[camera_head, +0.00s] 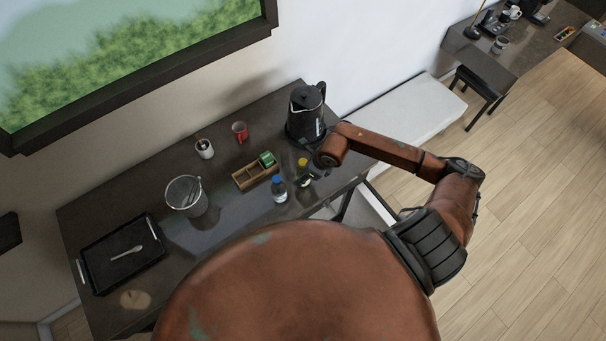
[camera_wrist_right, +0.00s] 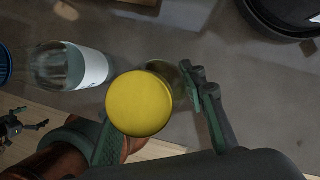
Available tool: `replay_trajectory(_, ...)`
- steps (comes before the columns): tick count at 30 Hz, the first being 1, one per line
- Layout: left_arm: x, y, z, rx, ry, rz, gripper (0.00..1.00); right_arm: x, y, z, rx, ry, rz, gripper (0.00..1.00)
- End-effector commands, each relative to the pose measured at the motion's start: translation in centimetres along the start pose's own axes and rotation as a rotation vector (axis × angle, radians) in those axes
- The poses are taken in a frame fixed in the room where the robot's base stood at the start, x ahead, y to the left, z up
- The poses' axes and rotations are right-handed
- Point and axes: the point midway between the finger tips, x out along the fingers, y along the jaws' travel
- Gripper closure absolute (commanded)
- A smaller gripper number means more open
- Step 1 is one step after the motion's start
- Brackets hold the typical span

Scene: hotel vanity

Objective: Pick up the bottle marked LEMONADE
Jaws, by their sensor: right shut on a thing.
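A bottle with a yellow cap (camera_wrist_right: 139,103) stands between the fingers of my right gripper (camera_wrist_right: 158,118), which is shut on it. The cap hides most of its body from above, and no lettering is readable. In the head view the yellow cap (camera_head: 302,161) shows beside my right gripper (camera_head: 309,179), low over the dark vanity top. A clear bottle with a blue cap and white label (camera_head: 279,190) stands just to the left; it also shows in the right wrist view (camera_wrist_right: 75,66). Its marking is not readable either. My left gripper is not in view.
A black kettle (camera_head: 304,118) stands behind my right arm. A wooden divided box (camera_head: 243,181) with a green item, a red cup (camera_head: 239,131), a white cup (camera_head: 205,149), a metal bucket (camera_head: 187,196) and a black tray (camera_head: 104,270) occupy the vanity top (camera_head: 150,205).

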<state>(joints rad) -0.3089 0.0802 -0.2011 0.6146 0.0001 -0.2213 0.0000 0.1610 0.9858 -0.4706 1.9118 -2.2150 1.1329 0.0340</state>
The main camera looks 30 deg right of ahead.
Motion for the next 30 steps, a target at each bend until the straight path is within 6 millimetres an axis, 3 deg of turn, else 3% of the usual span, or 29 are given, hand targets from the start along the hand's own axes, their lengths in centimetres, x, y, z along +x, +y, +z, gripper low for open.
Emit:
replay_trajectory(11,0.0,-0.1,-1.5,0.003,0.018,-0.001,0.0,0.0,0.0,0.0,0.0,0.0,-0.001,0.98)
replay_trajectory(22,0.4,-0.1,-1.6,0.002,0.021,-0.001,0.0,-0.5,-0.1,0.3,-0.002,-0.002,-0.002,0.98)
replay_trajectory(26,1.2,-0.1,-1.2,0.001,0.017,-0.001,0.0,-1.7,-0.1,0.8,-0.004,-0.004,-0.003,0.98)
replay_trajectory(30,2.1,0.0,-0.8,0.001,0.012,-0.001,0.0,-4.8,0.7,0.6,-0.007,-0.002,-0.004,0.98)
